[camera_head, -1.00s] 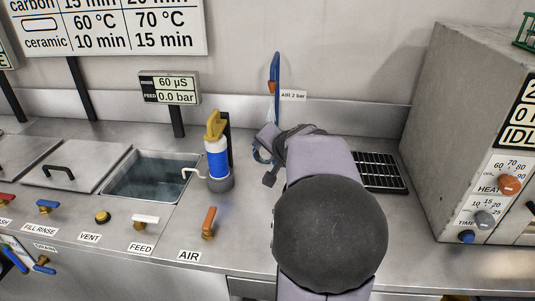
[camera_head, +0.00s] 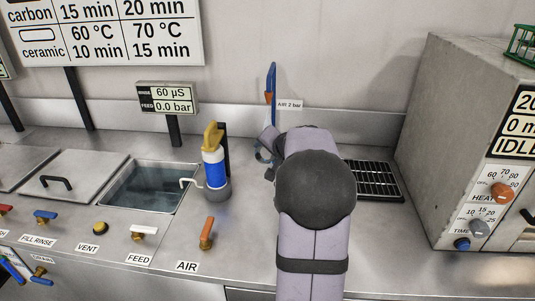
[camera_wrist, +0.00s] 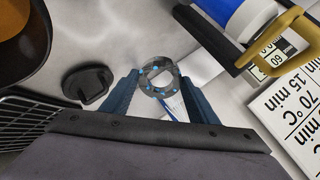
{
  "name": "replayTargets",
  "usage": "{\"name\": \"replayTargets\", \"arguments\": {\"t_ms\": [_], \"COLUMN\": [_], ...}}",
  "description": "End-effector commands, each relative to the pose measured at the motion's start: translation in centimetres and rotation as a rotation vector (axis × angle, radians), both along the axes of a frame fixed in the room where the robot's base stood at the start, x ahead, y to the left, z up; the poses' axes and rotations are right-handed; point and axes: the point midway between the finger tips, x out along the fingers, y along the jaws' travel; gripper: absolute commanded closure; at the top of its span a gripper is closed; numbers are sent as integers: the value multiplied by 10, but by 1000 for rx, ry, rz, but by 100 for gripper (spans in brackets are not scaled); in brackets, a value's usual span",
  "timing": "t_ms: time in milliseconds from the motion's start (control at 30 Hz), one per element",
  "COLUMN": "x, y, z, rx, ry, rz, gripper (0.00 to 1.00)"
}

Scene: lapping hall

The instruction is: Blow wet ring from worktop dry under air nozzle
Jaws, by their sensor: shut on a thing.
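A grey metal ring (camera_wrist: 160,91) with blue water drops on it shows in the wrist view. My gripper (camera_wrist: 159,80) is shut on it, with a blue finger on either side. In the head view my arm covers most of my gripper (camera_head: 262,154), and the ring cannot be made out. The air nozzle (camera_head: 269,97) hangs by the wall as a blue pipe with an orange tip, by the "AIR 2 bar" label, just above and behind my gripper. A large orange round end (camera_wrist: 18,28) looms close at the wrist view's upper left. The orange AIR valve lever (camera_head: 208,231) stands on the front worktop.
A blue and white bottle with a yellow trigger (camera_head: 216,168) stands left of my gripper, beside the open water basin (camera_head: 150,188). A black rack (camera_head: 374,180) and a grey heater box (camera_head: 450,140) are to the right. A dark object (camera_wrist: 88,85) lies on the worktop.

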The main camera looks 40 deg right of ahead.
Motion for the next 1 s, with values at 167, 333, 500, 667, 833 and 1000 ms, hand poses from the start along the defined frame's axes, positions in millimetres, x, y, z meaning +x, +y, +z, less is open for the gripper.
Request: {"name": "replayTargets", "arguments": {"t_ms": [167,333,500,667,833,1000], "x": [11,22,32,40,46,48], "y": [-12,-23,-33,-41,-46,-49], "z": [-2,-2,-2,-2,-2,-3], "rx": [-1,-2,-2,-3,-2,-2], "ry": [-1,-1,-2,-2,-2,-2], "rz": [-1,0,-1,-1,-1,-1], "gripper": [78,78,78,78,78,78]}}
